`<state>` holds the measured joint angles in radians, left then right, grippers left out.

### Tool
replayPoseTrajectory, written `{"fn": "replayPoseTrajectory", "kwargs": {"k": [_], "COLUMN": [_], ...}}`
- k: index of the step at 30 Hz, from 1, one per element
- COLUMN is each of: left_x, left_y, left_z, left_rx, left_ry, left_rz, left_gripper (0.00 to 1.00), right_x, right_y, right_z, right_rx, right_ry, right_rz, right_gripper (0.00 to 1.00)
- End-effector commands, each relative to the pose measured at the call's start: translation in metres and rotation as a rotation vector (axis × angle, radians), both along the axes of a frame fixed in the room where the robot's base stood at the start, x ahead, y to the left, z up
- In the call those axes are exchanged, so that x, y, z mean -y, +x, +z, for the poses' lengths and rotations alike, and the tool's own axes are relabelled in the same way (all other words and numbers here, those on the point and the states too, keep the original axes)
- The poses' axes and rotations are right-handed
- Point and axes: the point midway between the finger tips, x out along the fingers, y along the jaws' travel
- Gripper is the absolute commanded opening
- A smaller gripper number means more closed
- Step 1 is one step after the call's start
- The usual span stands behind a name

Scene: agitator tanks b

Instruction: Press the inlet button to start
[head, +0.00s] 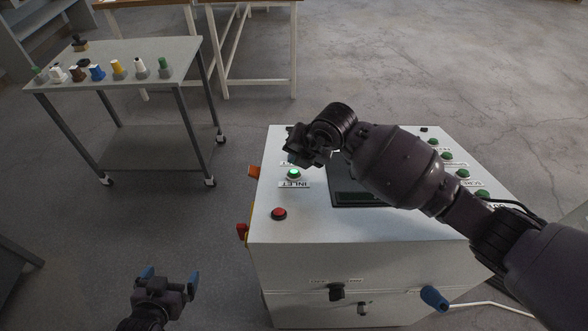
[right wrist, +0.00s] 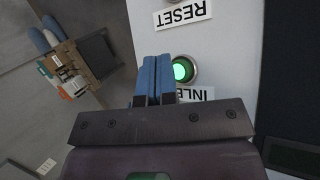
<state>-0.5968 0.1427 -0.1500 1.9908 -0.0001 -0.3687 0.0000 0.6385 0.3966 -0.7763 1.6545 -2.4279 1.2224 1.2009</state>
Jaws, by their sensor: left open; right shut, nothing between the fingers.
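The inlet button (head: 294,174) is a glowing green button in a metal ring on top of the white control box (head: 325,225), with the INLET label (head: 295,184) beside it. It also glows green in the right wrist view (right wrist: 183,70). My right gripper (head: 305,153) is over the box just behind the button. Its blue fingers (right wrist: 152,78) are together and empty, beside the button on its left in the right wrist view; I cannot tell their height above the panel. My left gripper (head: 169,279) is open and empty, low in front and left of the box.
A red button (head: 279,213) is nearer the box's front. A dark screen (head: 350,196) and several green buttons (head: 463,174) lie to the right, partly behind my right arm. A RESET label (right wrist: 184,14) shows close by.

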Motion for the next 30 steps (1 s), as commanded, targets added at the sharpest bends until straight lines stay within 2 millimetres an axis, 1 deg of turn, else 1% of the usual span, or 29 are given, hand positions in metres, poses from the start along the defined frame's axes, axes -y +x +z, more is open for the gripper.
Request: {"fn": "replayPoseTrajectory", "kwargs": {"k": [4, 8, 24, 30], "left_x": [0.0, 0.0, -0.001, -0.001], "left_y": [0.0, 0.0, -0.004, -0.004], "left_z": [0.0, 0.004, 0.024, 0.024], "left_rx": [0.0, 0.0, -0.007, -0.006], "left_ry": [0.0, 0.0, 0.0, 0.0], "left_rz": [0.0, 0.0, 0.003, 0.003], "left_gripper": [1.0, 1.0, 1.0, 1.0], "right_x": [0.0, 0.0, 0.0, 0.0], "right_y": [0.0, 0.002, 0.016, 0.016], "right_z": [0.001, 0.007, 0.046, 0.047], "right_rx": [0.0, 0.001, 0.001, 0.001], "right_ry": [0.0, 0.0, 0.0, 0.0], "right_rz": [0.0, 0.0, 0.0, 0.0], "right_gripper": [0.0, 0.0, 0.0, 0.0]}}
